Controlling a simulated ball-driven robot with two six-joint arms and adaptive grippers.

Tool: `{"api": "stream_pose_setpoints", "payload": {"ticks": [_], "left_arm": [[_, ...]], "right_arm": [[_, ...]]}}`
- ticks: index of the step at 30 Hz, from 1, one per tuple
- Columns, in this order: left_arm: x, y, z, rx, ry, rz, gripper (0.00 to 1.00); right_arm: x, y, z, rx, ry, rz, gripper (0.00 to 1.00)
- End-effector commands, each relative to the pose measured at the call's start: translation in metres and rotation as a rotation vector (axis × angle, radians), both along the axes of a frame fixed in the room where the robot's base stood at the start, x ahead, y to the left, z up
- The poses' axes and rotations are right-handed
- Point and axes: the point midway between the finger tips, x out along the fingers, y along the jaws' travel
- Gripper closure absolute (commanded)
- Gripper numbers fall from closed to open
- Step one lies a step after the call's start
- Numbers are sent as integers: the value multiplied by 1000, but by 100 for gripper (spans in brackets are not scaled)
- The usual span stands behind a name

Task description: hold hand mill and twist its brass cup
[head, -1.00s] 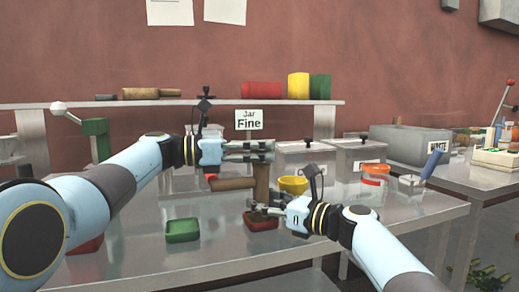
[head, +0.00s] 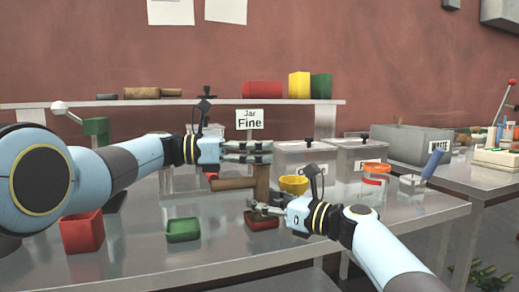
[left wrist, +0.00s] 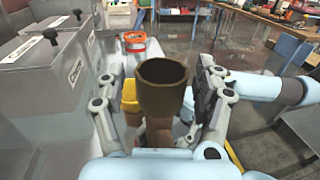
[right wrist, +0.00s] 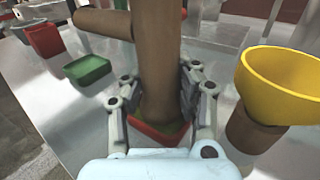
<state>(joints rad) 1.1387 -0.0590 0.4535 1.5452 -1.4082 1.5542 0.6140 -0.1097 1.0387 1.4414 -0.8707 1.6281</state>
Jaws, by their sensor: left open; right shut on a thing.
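The hand mill (head: 262,184) is a brown wooden column with a side handle (head: 232,184), upright over a small red tray (head: 262,224). My right gripper (head: 256,209) is shut on the lower part of its body, which also shows in the right wrist view (right wrist: 157,60). The brass cup (left wrist: 162,95) is a dark, open-topped cup at the mill's top in the left wrist view. My left gripper (head: 268,152) is open at the cup's height, its fingers on either side of the cup with gaps. In the head view those fingers hide the cup.
A yellow bowl (head: 294,185) stands close right of the mill, on a brown base (right wrist: 250,130) in the right wrist view. A green tray (head: 183,230) and a red bin (head: 82,232) stand left. Lidded grey boxes (head: 305,160) stand behind.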

Motion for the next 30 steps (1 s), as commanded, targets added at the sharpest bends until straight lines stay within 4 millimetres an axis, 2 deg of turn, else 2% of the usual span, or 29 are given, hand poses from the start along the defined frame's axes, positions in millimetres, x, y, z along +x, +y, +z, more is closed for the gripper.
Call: {"api": "stream_pose_setpoints", "payload": {"ticks": [5,8,21,25,30], "left_arm": [[0,2,1,-1,-1,-1,31],[-1,11,0,-1,-1,0,31],[-11,101,-1,1,0,1,31],[-12,115,-1,1,1,1,31],[-13,120,0,0,0,-1,31]], "right_arm": [[0,0,0,0,0,-1,100],[0,0,0,0,0,-1,100],[0,0,0,0,0,-2,100],[0,0,0,0,0,-2,100],[0,0,0,0,0,-2,100]]}}
